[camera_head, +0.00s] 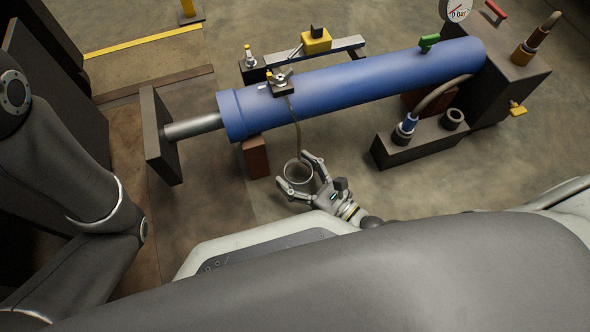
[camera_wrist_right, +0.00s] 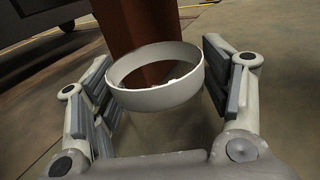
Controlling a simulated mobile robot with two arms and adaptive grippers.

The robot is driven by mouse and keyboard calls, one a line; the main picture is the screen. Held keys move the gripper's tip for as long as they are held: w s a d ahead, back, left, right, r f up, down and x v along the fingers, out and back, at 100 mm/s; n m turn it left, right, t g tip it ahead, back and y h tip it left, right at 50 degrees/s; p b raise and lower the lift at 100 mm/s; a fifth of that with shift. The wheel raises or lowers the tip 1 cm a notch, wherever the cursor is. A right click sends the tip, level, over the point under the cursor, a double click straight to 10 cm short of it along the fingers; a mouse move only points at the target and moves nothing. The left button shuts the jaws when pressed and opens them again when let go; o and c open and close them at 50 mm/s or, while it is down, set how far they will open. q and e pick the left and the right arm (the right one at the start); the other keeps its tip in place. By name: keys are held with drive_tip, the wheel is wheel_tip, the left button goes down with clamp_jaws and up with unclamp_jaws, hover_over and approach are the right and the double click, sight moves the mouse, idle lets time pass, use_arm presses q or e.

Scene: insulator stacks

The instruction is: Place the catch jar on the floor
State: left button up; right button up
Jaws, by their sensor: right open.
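The catch jar, a round pale open-topped vessel, shows in the head view (camera_head: 298,172) on or just above the floor, beside the brown block under the blue cylinder. In the right wrist view the jar (camera_wrist_right: 158,94) sits between the two fingers, its rim facing up. My right gripper (camera_head: 299,175) is open around the jar, with a finger on either side; its fingers also show in the wrist view (camera_wrist_right: 160,100). The right finger looks very close to the jar's wall; contact is hard to tell. My left gripper is out of view.
A blue cylinder (camera_head: 350,92) with a grey rod lies above the floor, propped on a brown block (camera_head: 256,157). A thin hose (camera_head: 297,125) hangs from its fitting towards the jar. A dark block with ports (camera_head: 420,143) stands at right. Concrete floor (camera_head: 345,155) is open between them.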

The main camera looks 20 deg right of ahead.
drive_tip(key=p+v, duration=0.3)
drive_tip(key=v, duration=0.7)
drive_tip(key=shift+s+p, duration=0.1)
drive_tip(key=shift+p, duration=0.2)
drive_tip(key=shift+s+d, duration=0.35)
drive_tip(key=shift+s, duration=0.25)
